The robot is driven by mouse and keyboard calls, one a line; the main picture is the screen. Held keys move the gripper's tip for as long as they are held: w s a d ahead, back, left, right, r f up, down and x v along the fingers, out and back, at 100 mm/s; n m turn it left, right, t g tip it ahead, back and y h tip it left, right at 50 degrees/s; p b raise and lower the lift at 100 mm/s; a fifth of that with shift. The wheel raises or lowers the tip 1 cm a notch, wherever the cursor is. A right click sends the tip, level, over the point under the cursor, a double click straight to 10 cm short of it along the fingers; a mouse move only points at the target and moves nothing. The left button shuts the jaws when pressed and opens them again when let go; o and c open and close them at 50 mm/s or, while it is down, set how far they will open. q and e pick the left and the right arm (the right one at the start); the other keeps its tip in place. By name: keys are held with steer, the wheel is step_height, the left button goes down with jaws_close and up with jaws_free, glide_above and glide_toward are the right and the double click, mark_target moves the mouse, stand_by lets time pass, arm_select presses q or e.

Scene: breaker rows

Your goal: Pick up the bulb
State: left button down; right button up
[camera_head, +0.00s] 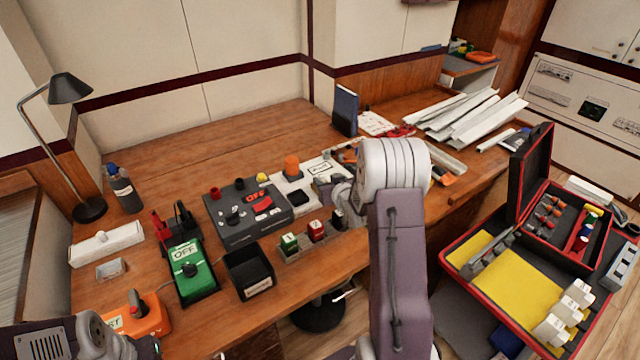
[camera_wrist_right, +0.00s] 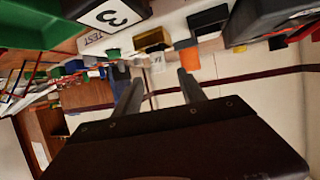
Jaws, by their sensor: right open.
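I cannot make out for certain which thing is the bulb. An orange rounded cap (camera_head: 291,165) stands on a white panel (camera_head: 296,203) in the middle of the desk; an orange piece also shows in the right wrist view (camera_wrist_right: 190,58). A small yellow knob (camera_head: 262,178) sits just left of it. My right gripper (camera_head: 326,186) is over the panel's right part, partly hidden by my arm. In the right wrist view its two fingers (camera_wrist_right: 160,80) are apart, with nothing between them. Only part of my left arm shows at the lower left.
A dark switch box (camera_head: 245,212), green OFF box (camera_head: 188,268), black bin (camera_head: 249,272) and numbered blocks (camera_head: 317,230) crowd the desk around the panel. White strips (camera_head: 470,115) lie at the back right. The desk's back left (camera_head: 200,150) is clear.

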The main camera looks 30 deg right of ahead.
mark_target(323, 177)
steer(key=x, duration=0.4)
steer(key=shift+w+f, duration=0.25)
steer(key=shift+w, duration=0.05)
steer(key=shift+s+r, duration=0.1)
steer(key=shift+s, duration=0.05)
steer(key=shift+c, duration=0.6)
jaws_close()
